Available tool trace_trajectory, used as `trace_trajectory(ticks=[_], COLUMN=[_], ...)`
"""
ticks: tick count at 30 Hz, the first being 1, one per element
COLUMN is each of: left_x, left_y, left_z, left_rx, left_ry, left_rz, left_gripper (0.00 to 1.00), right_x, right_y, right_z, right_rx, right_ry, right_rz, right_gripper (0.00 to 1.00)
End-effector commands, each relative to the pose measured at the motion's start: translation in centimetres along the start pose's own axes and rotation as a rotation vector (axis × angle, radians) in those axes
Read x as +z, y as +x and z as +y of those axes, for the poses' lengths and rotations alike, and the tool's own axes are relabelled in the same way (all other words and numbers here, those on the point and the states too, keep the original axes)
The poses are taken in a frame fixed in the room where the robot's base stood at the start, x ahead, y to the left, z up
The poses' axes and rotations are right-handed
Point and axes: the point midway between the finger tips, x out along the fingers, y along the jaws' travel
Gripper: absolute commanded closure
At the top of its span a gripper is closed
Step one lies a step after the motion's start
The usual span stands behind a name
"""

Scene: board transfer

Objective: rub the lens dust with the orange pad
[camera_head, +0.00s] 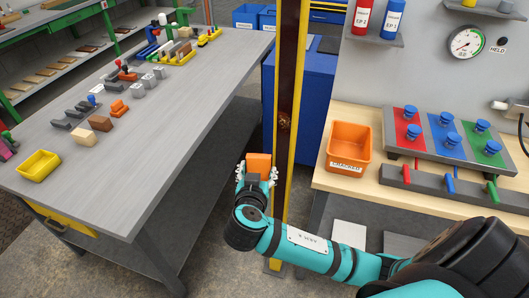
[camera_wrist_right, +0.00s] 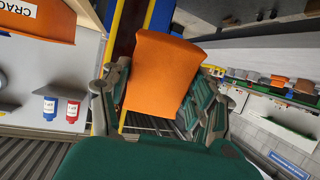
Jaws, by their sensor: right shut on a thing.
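My right gripper (camera_head: 257,174) is shut on the orange pad (camera_head: 259,161), a block held between its two grey fingers. The pad also fills the middle of the right wrist view (camera_wrist_right: 160,72). In the head view, the pad is just left of the upright yellow post (camera_head: 304,60), which has a dark brown strip along its face. A small brownish speckled patch (camera_head: 285,122) shows on that strip, above and right of the pad. It may be the lens dust. The pad appears apart from it. My left gripper is not in view.
A grey table (camera_head: 150,130) with a yellow tray (camera_head: 39,165) and several small blocks stands left. At right, a wooden bench (camera_head: 330,180) carries an orange bin (camera_head: 348,148) and a panel of blue knobs (camera_head: 445,135). A blue cabinet (camera_head: 315,85) stands behind the post.

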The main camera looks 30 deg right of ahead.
Motion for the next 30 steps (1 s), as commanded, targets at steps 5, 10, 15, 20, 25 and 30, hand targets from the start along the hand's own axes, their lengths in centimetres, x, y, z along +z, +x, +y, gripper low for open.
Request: trace_trajectory(ticks=[5, 10, 15, 20, 25, 30], left_x=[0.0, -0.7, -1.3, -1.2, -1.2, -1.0], left_y=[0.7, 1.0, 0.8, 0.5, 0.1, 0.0], left_z=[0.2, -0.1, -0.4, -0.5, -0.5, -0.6], left_rx=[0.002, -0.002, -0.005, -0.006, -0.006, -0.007], left_ry=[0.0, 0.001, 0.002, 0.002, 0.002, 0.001], left_rz=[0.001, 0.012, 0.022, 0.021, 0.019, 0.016], left_gripper=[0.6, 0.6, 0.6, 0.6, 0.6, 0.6], right_x=[-4.1, -6.5, -7.5, -8.1, -8.7, -9.1], right_y=[-0.8, -2.0, -1.9, -0.5, 1.2, 2.5], right_z=[0.9, 1.7, 2.0, 2.4, 2.8, 3.0], right_rx=[0.124, 0.193, 0.21, 0.21, 0.21, 0.209], right_ry=[0.034, 0.037, 0.035, 0.034, 0.033, 0.033], right_rz=[0.232, 0.343, 0.37, 0.37, 0.37, 0.368], right_gripper=[0.65, 0.65, 0.65, 0.65, 0.65, 0.65])
